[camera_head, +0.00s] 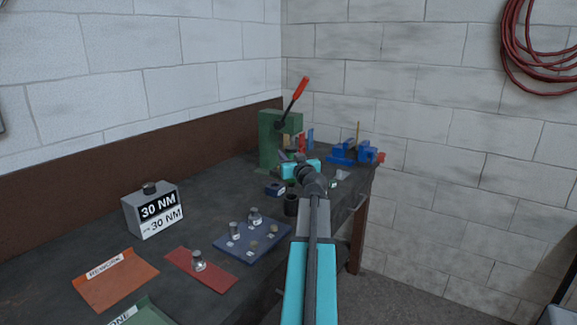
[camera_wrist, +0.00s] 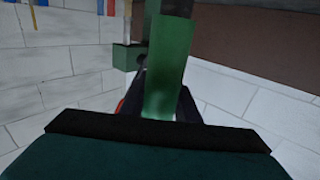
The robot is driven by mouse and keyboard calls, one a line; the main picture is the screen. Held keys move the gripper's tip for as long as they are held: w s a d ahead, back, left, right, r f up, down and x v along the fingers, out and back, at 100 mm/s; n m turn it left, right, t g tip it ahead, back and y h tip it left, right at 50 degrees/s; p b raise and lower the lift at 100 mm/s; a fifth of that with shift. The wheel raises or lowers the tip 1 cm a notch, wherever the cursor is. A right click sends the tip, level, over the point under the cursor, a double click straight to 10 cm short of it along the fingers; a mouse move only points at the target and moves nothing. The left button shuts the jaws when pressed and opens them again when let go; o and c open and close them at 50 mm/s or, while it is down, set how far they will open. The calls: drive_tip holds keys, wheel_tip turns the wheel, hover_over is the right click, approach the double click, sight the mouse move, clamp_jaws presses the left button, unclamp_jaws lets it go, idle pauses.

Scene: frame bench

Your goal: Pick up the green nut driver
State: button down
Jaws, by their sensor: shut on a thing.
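My gripper (camera_head: 301,168) is out over the far part of the bench, in front of the green press. In the head view I cannot make out the nut driver, as the gripper and arm cover that spot.
The green press (camera_head: 268,140) with its red-tipped lever stands close behind the gripper. A blue mat (camera_head: 232,249) with several small parts, a red strip (camera_head: 213,277) and a 30 NM box (camera_head: 153,211) lie nearer. Coiled red hose hangs on the wall.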

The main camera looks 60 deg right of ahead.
drive_tip(key=shift+r, duration=1)
